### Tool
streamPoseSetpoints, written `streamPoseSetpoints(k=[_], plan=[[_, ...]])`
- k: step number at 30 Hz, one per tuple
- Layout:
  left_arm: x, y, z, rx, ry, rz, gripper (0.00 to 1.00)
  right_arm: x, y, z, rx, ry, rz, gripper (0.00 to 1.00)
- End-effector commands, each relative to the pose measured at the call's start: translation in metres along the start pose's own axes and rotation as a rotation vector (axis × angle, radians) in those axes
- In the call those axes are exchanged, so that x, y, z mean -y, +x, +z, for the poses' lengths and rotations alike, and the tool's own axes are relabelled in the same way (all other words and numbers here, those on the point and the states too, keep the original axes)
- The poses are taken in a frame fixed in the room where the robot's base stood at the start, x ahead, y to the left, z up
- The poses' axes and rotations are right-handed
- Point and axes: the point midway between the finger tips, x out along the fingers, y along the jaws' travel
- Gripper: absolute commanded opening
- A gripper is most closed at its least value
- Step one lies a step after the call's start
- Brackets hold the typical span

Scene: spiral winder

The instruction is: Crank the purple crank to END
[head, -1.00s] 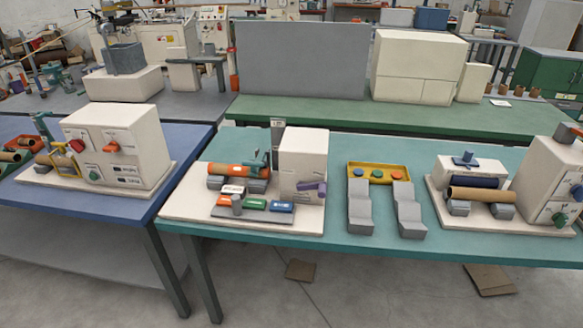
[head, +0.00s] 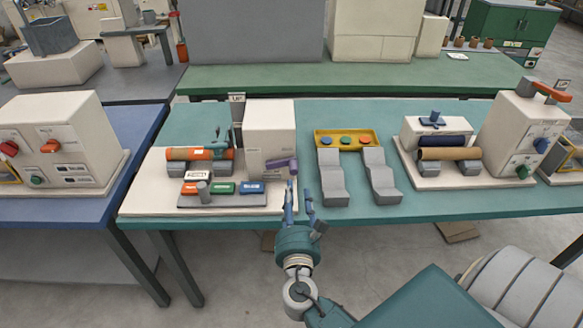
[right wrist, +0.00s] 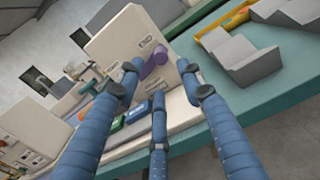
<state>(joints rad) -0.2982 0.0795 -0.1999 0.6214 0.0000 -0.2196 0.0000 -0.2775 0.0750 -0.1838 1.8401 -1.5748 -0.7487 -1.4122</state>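The purple crank (head: 280,164) is on the lower front right of a cream box (head: 270,131) on the teal table. In the right wrist view the purple crank (right wrist: 152,62) shows between the fingers, beyond the tips. A small label (right wrist: 147,42) is above it on the box face; I cannot be sure of its text. My right gripper (head: 299,187) is at the table's front edge, just below and in front of the crank. Its blue fingers (right wrist: 160,85) are spread, with nothing between them. I see no contact with the crank. My left gripper is not in view.
A base with an orange roll (head: 199,154) and colored buttons (head: 223,188) is left of the box. Grey stepped blocks (head: 332,182) and a yellow tray (head: 346,133) stand to the right. Another machine with a brown roll (head: 449,153) is farther right.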

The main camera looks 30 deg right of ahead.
Motion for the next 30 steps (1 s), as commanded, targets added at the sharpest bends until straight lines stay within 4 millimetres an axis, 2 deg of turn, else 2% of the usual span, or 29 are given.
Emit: streamPoseSetpoints(k=[12, 16, 21, 30], plan=[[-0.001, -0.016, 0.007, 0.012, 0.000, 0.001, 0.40, 0.000, 0.073, 0.001, -0.002, 0.001, 0.000, 0.38], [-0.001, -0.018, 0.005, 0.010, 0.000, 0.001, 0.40, 0.000, 0.091, 0.000, -0.002, 0.002, 0.001, 0.38], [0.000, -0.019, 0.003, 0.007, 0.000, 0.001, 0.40, 0.000, 0.102, -0.002, -0.004, 0.002, 0.001, 0.38], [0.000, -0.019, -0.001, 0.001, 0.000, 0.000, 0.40, 0.000, 0.104, -0.002, -0.005, 0.003, 0.001, 0.35]])
